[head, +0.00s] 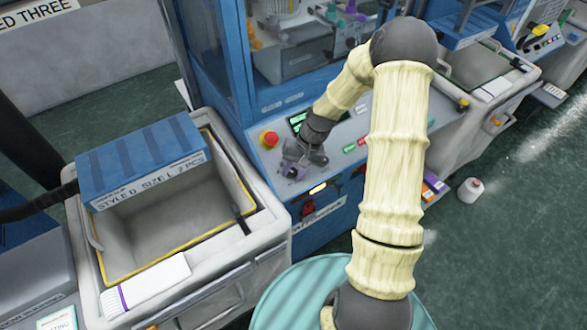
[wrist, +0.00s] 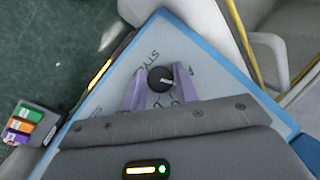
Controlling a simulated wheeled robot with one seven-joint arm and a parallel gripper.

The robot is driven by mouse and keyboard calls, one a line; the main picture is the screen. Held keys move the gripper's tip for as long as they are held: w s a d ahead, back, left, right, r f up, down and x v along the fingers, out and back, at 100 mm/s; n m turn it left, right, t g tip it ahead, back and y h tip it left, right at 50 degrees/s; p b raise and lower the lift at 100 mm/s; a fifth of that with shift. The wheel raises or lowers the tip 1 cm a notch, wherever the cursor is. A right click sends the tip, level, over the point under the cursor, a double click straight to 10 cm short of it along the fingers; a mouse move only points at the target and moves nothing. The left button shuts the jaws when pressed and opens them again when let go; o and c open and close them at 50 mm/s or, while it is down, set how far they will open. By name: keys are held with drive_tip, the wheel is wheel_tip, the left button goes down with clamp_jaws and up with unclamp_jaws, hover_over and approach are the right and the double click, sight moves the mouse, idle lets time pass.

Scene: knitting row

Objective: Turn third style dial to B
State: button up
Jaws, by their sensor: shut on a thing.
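The style dial (wrist: 160,78) is a small round black knob with a white pointer mark, on a light panel (wrist: 110,88) with a blue border. In the wrist view its mark points right and slightly down. Part of the word STYLE shows beside it; the letters around it are too small or covered to read surely. My gripper (wrist: 156,84) has its two purple fingers on either side of the knob, shut on it. In the head view my gripper (head: 293,168) is at the left end of the machine's control panel (head: 345,137) and hides the dial.
A red stop button (head: 268,139) and a green-lit screen (head: 297,121) sit close to my gripper. A white container (head: 470,190) stands on the floor at right.

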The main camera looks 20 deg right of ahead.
drive_tip(key=shift+w+m+y, duration=0.15)
drive_tip(key=shift+m+y, duration=0.25)
drive_tip(key=shift+m, duration=0.1)
drive_tip(key=o, duration=1)
drive_tip(key=shift+c, duration=0.2)
drive_tip(key=b+v, duration=0.2)
drive_tip(key=v, duration=1.5)
drive_tip(key=shift+s+d+r+b, duration=0.15)
drive_tip(key=shift+s+b, duration=0.15)
drive_tip(key=shift+b, duration=0.05)
